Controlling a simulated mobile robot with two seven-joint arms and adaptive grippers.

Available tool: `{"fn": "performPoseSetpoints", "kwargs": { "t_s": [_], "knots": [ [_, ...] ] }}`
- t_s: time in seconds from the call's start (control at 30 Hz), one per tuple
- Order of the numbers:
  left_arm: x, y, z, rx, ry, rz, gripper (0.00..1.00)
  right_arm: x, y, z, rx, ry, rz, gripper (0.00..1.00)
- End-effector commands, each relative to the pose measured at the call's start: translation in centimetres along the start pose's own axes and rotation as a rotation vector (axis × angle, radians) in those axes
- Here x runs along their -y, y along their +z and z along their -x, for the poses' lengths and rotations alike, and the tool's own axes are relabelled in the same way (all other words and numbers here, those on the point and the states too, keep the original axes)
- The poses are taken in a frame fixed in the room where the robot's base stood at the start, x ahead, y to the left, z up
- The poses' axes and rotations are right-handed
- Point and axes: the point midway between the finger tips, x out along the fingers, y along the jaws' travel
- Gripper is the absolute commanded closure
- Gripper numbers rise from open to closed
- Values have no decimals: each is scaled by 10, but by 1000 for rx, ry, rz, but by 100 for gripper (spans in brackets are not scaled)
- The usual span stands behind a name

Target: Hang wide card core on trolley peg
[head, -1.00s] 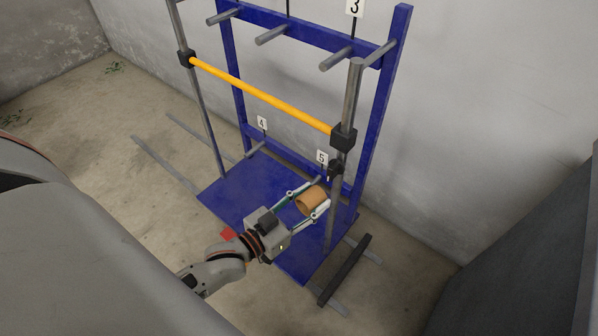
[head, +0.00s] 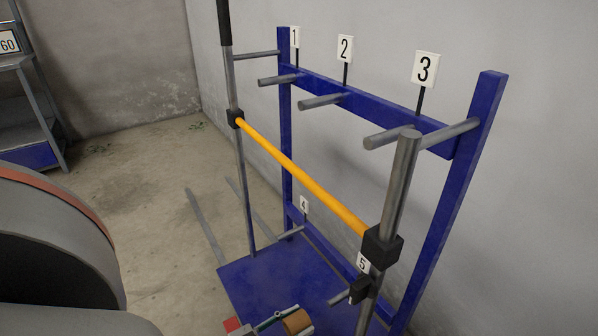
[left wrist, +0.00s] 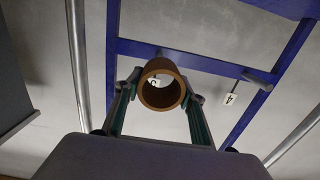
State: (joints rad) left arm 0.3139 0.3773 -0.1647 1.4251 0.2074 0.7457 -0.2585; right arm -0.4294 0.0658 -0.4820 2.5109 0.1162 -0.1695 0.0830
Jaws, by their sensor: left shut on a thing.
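The brown card core (head: 297,322) is a short, wide tube at the bottom edge of the head view, partly cut off. My left gripper (head: 288,325) is shut on it. In the left wrist view the core (left wrist: 161,101) sits between both fingers of the gripper (left wrist: 161,88), its open end facing the camera. The blue trolley (head: 468,170) carries grey pegs with number plates 1 to 5. Peg 5 (head: 339,298) is low, just right of the core and apart from it in the head view. Part of a number plate shows through the core's bore. My right gripper is out of view.
A yellow bar (head: 300,178) crosses the trolley's front between two grey posts, with black clamps. Peg 4 (head: 291,232) is low and left of peg 5. A grey shelf (head: 40,120) stands far left. The floor between is clear.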

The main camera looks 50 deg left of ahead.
Motion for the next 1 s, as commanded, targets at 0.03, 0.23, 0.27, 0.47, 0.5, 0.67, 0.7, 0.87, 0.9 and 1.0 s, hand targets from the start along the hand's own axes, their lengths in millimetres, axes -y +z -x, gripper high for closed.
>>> {"fn": "performPoseSetpoints", "kwargs": {
  "t_s": [0.03, 0.23, 0.27, 0.47, 0.5, 0.67, 0.7, 0.87, 0.9, 1.0],
  "knots": [
    [0, 0, 0, 0, 0, 0, 79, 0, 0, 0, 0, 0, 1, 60],
    [-1, -2, -1, 0, -6, 0, 79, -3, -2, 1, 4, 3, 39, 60],
    [-1, -1, -3, 1, -6, 0, 79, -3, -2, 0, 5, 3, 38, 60],
    [-1, -1, -19, 3, -6, 1, 79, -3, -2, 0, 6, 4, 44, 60],
    [-1, -2, -23, 2, -6, 1, 79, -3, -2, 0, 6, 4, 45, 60],
    [-1, -2, -37, 3, -5, 0, 79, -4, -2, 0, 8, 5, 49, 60],
    [-1, -2, -40, 4, -5, 0, 79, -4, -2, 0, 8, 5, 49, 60],
    [-1, -2, -49, 4, -5, 0, 79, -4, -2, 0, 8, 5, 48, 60],
    [-1, -2, -51, 4, -5, 1, 79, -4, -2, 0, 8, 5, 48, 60],
    [-1, -2, -54, 5, -5, 1, 79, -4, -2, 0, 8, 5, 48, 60]
  ]
}}
